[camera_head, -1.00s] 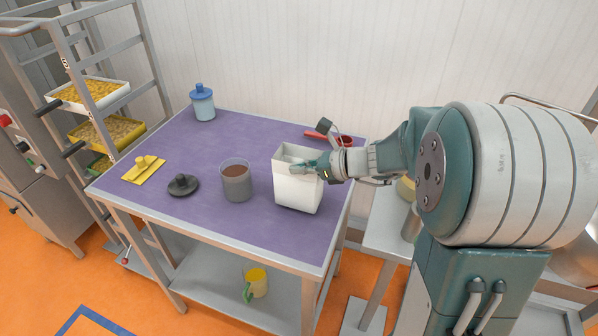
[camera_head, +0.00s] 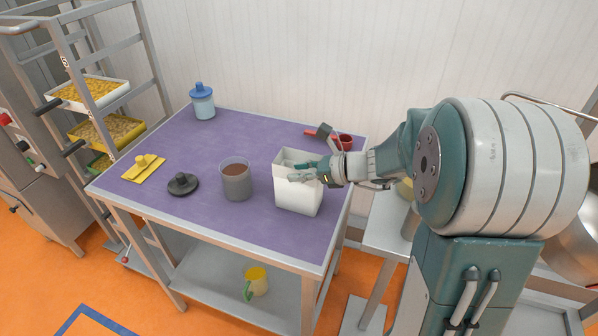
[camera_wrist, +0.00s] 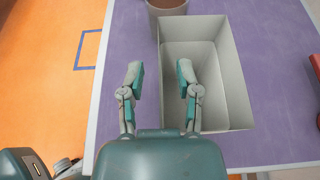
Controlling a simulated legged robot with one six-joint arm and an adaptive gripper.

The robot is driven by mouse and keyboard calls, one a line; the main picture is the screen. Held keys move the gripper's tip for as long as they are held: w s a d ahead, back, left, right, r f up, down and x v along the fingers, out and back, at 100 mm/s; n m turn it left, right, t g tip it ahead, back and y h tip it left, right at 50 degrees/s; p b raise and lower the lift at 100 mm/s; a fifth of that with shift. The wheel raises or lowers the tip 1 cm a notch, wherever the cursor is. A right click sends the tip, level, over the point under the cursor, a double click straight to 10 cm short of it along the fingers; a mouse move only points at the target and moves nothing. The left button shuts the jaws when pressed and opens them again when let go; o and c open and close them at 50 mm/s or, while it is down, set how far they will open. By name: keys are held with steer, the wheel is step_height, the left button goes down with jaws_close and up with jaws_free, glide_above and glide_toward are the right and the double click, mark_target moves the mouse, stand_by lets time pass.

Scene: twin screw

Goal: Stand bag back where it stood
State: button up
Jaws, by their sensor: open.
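The white open-topped bag (camera_head: 298,196) stands upright on the purple table top, near its front right edge. In the wrist view the bag (camera_wrist: 236,85) shows from above, with its inside visible and looking empty. My gripper (camera_head: 299,170) is open at the top of the bag. In the wrist view my gripper's fingers (camera_wrist: 158,78) are spread apart, the right one over the bag's left wall and the left one outside it. No bag wall is visibly pinched. The exact height of the fingertips against the rim is hard to tell.
A grey container with brown contents (camera_head: 236,181) stands just left of the bag. A dark lid (camera_head: 182,184), a yellow piece (camera_head: 144,168) and a blue-lidded jar (camera_head: 202,102) are farther left. A red scoop (camera_head: 343,142) lies behind my gripper. The table's middle back is clear.

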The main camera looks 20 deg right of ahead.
steer(key=v, duration=1.1)
steer(key=s+a+n+g+h, duration=0.1)
steer(key=s+a+n+h, duration=0.3)
steer(key=s+n, duration=0.5)
steer(key=s+a+r+n+g+h, duration=0.1)
steer(key=s+a+n+h, duration=0.3)
steer(key=s+n, duration=0.5)
steer(key=n+h, duration=0.2)
steer(key=n, duration=0.5)
steer(key=shift+r+h, duration=0.25)
steer(key=shift+h, duration=0.15)
steer(key=shift+s+a, duration=0.1)
steer(key=shift+a, duration=0.05)
